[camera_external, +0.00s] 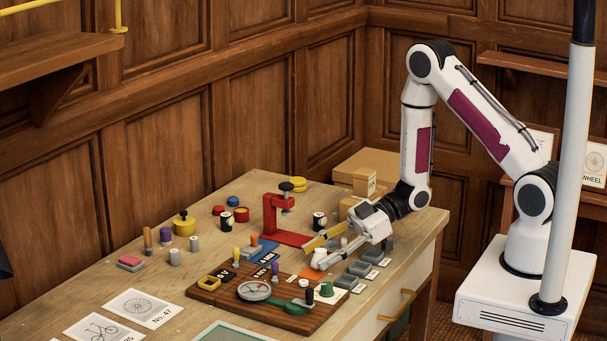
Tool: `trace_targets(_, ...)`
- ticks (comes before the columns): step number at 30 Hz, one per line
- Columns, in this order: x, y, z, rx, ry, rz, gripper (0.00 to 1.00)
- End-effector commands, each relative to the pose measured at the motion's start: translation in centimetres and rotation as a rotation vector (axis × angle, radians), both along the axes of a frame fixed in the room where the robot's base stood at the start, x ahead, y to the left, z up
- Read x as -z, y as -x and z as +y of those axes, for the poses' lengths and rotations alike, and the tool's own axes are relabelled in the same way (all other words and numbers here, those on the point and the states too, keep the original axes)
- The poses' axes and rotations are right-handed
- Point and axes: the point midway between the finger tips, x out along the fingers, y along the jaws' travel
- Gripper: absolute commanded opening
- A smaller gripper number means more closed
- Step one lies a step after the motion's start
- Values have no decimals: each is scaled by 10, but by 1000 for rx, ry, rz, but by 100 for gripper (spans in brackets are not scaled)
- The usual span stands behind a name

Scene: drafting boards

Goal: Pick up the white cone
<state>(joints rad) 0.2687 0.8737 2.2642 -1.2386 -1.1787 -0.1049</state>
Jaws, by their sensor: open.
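A small white shape (319,258), which looks like the white cone, stands at the far edge of the wooden board, just behind an orange patch. My gripper (316,254) is low over the table from the right, its fingers pointing left and spread apart. The white shape shows at the fingertips, between or just in front of them. I cannot tell whether the fingers touch it. Its lower part and outline are partly hidden by the fingers.
The wooden board (228,300) carries a round dial (254,291), a green cone (326,289) and small pegs. A red clamp stand (274,220) rises behind my gripper. Grey blocks (359,268) sit to its right. Cardboard boxes (366,166) stand at the back.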

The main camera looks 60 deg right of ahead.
Motion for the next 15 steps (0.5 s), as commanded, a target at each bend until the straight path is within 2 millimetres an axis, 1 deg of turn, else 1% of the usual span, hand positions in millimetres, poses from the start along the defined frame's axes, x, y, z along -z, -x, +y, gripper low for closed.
trace_targets(5,0,0,0,0,0,0,44)
trace_targets(6,0,0,0,0,0,0,33)
trace_targets(8,0,0,0,0,0,0,18)
trace_targets(9,0,0,0,0,0,0,7)
trace_targets(10,0,0,0,0,0,0,3)
trace_targets(15,0,0,0,0,0,0,2)
